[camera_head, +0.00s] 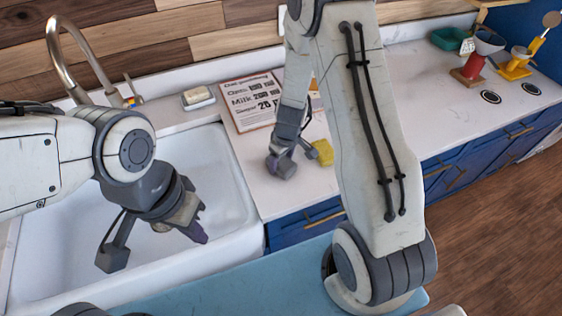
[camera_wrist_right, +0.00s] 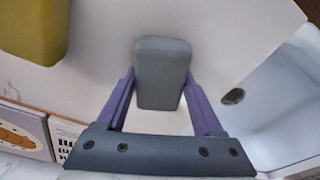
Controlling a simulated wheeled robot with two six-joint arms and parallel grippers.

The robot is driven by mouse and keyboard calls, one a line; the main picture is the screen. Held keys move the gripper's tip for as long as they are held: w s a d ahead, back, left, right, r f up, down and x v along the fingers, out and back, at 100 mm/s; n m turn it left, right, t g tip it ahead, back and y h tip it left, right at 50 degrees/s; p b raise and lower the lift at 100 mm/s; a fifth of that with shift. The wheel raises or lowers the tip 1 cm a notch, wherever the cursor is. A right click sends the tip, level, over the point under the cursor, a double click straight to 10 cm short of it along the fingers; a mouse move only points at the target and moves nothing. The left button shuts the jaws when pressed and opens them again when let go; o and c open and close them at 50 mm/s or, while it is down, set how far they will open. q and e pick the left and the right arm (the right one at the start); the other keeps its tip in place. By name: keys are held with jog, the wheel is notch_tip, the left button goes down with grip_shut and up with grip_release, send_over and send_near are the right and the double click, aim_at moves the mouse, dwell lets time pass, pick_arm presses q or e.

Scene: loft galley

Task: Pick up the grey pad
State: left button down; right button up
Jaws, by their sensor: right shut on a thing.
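The grey pad (camera_wrist_right: 162,75) is between the two purple fingers of my right gripper (camera_wrist_right: 163,100) in the right wrist view, and the fingers touch its sides. In the head view the right gripper (camera_head: 278,160) is low over the white counter beside the sink, with the pad (camera_head: 287,169) at its tips. I cannot tell whether the pad is clear of the counter. My left gripper (camera_head: 197,228) hangs over the sink; whether its fingers are open is unclear.
A yellow block (camera_head: 323,152) sits just right of the right gripper. The white sink (camera_head: 235,190) is to the left, with a tap (camera_head: 62,50). A soap dish (camera_head: 198,98) and a green tray (camera_head: 447,38) are further back.

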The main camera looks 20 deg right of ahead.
aim_at(281, 160)
jog(key=shift+r, duration=0.55)
notch_tip(281, 160, up, 3)
jog(key=shift+w+r+p, duration=0.1)
jog(key=shift+r+p, duration=0.1)
jog(key=shift+p, duration=0.6)
jog(key=s+d+r+b, duration=0.4)
jog(key=s+d+r, duration=0.2)
jog(key=s+d, duration=0.2)
jog(key=shift+s+r, duration=0.35)
jog(key=shift+r, duration=0.05)
